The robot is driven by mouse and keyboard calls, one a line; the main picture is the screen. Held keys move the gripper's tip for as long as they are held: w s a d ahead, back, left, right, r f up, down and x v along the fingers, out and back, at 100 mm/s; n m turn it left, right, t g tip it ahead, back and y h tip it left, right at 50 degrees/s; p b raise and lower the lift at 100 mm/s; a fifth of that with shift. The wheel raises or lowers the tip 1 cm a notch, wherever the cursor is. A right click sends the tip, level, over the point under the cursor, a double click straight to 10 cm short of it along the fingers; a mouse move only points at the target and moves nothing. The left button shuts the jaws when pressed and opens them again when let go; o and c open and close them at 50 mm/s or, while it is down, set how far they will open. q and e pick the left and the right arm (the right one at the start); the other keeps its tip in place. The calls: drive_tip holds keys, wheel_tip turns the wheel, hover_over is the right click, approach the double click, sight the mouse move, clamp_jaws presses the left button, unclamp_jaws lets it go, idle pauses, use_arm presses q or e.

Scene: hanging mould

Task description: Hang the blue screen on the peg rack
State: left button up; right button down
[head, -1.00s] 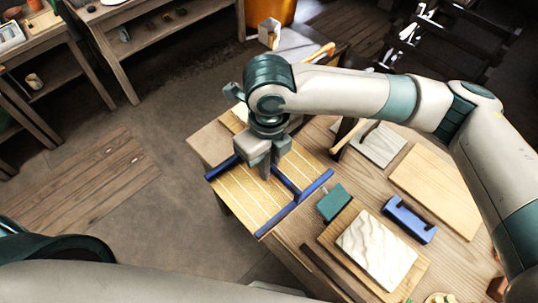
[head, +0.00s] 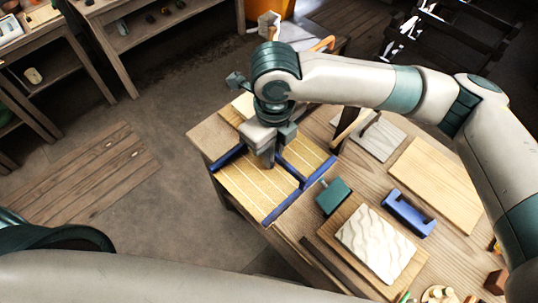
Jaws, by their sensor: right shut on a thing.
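The blue screen (head: 248,190) is a flat tan mesh with pale lines and blue bars along its edges. It is at the left end of the wooden table, partly over the table's edge. My right gripper (head: 269,162) points down from above and is shut on a part of the screen near its middle. The gripper hides the spot it grips. I cannot tell whether the screen touches the table. I cannot make out the peg rack with certainty. My left gripper is not in view.
On the table lie a teal block (head: 334,197), a blue clamp-like piece (head: 408,213), a white wavy slab (head: 381,243) on a board, a bare pale board (head: 436,184) and a grey-white board (head: 377,138). Shelves (head: 140,25) stand at the back left. Open floor lies left of the table.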

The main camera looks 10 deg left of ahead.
drive_tip(key=shift+w+d, duration=0.75)
drive_tip(key=shift+w, duration=0.35)
drive_tip(key=shift+w+d, duration=0.7)
drive_tip(key=shift+w, duration=0.35)
drive_tip(key=w+d+b, duration=0.1)
drive_tip(key=w+d, duration=0.6)
drive_tip(key=w, duration=0.4)
drive_tip(key=shift+d+b, duration=0.15)
drive_tip(key=shift+b, duration=0.25)
drive_tip(key=shift+f, duration=0.7)
drive_tip(key=c, duration=1.8)
unclamp_jaws()
drive_tip(key=shift+o, duration=0.2)
drive_tip(key=shift+r+b, duration=0.15)
drive_tip(key=shift+b, duration=0.2)
